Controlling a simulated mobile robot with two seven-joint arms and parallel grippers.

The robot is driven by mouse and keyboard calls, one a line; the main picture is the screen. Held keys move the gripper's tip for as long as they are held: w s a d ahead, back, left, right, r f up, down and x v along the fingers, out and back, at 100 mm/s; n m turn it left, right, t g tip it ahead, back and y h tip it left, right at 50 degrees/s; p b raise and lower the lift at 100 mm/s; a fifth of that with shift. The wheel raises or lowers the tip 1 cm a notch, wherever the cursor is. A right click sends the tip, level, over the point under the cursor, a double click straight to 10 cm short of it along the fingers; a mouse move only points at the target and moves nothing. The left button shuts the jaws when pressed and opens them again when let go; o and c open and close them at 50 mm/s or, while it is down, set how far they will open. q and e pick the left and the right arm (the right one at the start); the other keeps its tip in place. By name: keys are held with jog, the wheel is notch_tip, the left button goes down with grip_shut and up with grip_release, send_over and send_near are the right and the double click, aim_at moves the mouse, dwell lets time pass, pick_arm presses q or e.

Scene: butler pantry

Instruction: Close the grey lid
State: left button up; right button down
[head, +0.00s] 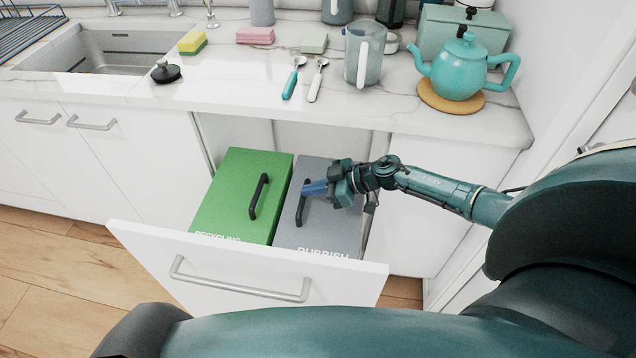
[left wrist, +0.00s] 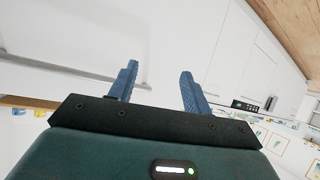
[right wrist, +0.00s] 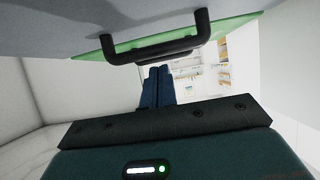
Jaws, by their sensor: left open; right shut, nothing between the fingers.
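The grey lid (head: 318,232), marked RUBBISH, has a black bar handle (head: 302,205). In the head view it looks flat and about level with the green lid beside it; I cannot tell whether a gap remains under its edge. My right gripper (head: 305,188) is shut and empty, its blue fingers over the lid beside the handle's far end. In the right wrist view the grey lid (right wrist: 70,22) and handle (right wrist: 160,50) lie across the top, above the shut fingers (right wrist: 157,72). My left gripper (left wrist: 157,72) is open and empty in the left wrist view, away from the lid.
The green recycling lid (head: 228,192) lies left of the grey one, inside the pulled-out drawer with a white front (head: 330,275). The counter (head: 220,75) above carries a teal teapot (head: 462,72), a jug (head: 364,55), spoons and sponges. A white wall closes off the right.

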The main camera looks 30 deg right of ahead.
aim_at(316, 207)
pick_arm(q)
jog(key=a+p, duration=0.1)
jog(key=r+p, duration=0.1)
jog(key=p, duration=0.1)
jog(key=shift+s+a+r+y, duration=0.2)
jog(key=shift+a+y, duration=0.1)
jog(key=shift+a, duration=0.05)
pick_arm(e)
jog(key=s+d+r, duration=0.5)
jog(key=d+r, duration=0.2)
jog(key=r, duration=0.1)
jog(key=shift+s+r, duration=0.15)
jog(key=shift+r, duration=0.25)
